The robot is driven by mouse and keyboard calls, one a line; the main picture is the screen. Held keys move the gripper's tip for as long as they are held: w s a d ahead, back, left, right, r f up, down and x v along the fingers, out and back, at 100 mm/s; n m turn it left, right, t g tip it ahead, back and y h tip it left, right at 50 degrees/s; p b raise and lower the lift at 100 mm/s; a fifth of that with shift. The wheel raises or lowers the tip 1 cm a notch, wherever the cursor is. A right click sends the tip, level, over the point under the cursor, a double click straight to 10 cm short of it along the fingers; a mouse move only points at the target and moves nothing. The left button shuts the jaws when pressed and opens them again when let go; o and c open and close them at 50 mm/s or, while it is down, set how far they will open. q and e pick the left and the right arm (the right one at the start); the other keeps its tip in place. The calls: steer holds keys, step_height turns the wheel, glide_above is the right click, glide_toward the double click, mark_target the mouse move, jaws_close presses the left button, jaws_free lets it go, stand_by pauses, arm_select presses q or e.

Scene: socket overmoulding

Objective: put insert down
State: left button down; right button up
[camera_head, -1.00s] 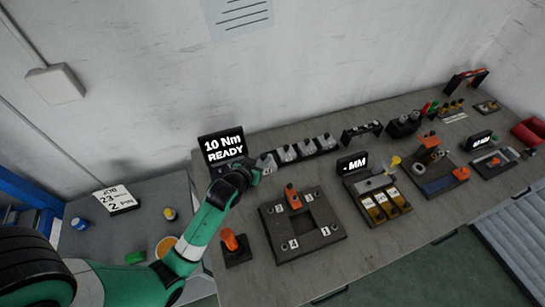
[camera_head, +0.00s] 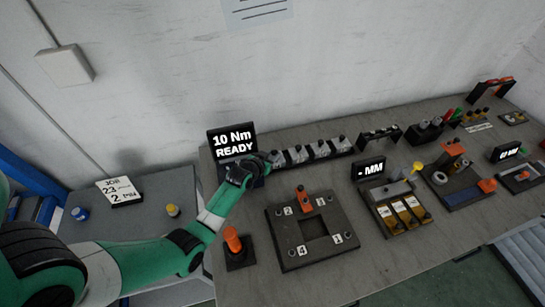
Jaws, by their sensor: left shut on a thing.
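My left gripper (camera_head: 262,164) reaches in on a green arm to the left end of a black rack (camera_head: 345,149). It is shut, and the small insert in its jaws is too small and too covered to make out. The rack holds several grey metallic pieces (camera_head: 319,149) in a row. The gripper's tip is close beside the leftmost piece; I cannot tell whether it touches. My right gripper is not in view.
A display reading "10 Nm READY" (camera_head: 232,142) stands just behind the gripper. In front are a square black fixture with numbered tags (camera_head: 342,238) and an orange-topped post (camera_head: 233,241). A tray with yellow parts (camera_head: 384,217) lies further right.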

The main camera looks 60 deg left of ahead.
arm_select(q)
steer(key=shift+w+r, duration=0.1)
steer(key=shift+r, duration=0.1)
steer(key=shift+f, duration=0.15)
steer(key=c, duration=0.6)
jaws_free()
steer(key=shift+f, duration=0.1)
steer(key=shift+r, duration=0.3)
steer(key=p+v, duration=0.4)
steer(key=v, duration=0.6)
steer(key=shift+s+d+p, duration=0.15)
steer(key=shift+s+p, duration=0.2)
steer(key=shift+s, duration=0.05)
steer(key=shift+s+d+r, duration=0.25)
steer(key=shift+s+d, duration=0.05)
steer(key=shift+s, duration=0.15)
